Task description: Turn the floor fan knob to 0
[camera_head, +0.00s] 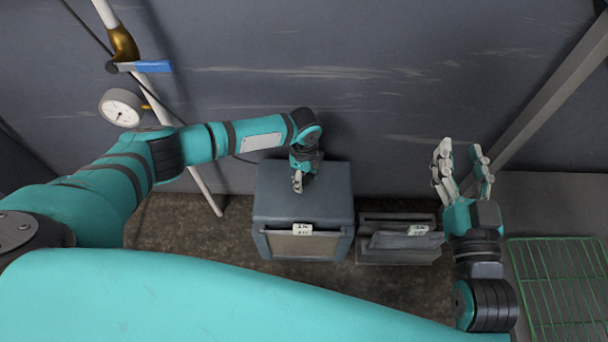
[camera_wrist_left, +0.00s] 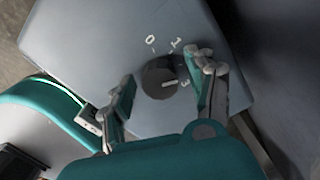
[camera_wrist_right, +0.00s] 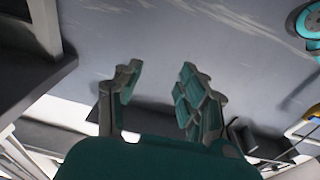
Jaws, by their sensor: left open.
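The floor fan (camera_head: 322,204) is a grey box standing on the floor by the wall, with a tag on its front. Its dark round knob (camera_wrist_left: 158,77) shows in the left wrist view on the fan's top. White marks 0, 1 and 3 are visible around the knob; a finger covers the stretch between 1 and 3. The knob's white pointer line points toward 3. My left gripper (camera_head: 299,182) is over the fan's top, open, with one finger on each side of the knob; I cannot tell whether either touches it. My right gripper (camera_head: 461,160) is open and empty, right of the fan.
A smaller grey bin-like box (camera_head: 400,240) with a tag stands right of the fan. A green wire rack (camera_head: 560,290) is at the lower right. A pipe with a round gauge (camera_head: 121,108) and blue-handled valve (camera_head: 152,67) stands at the left.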

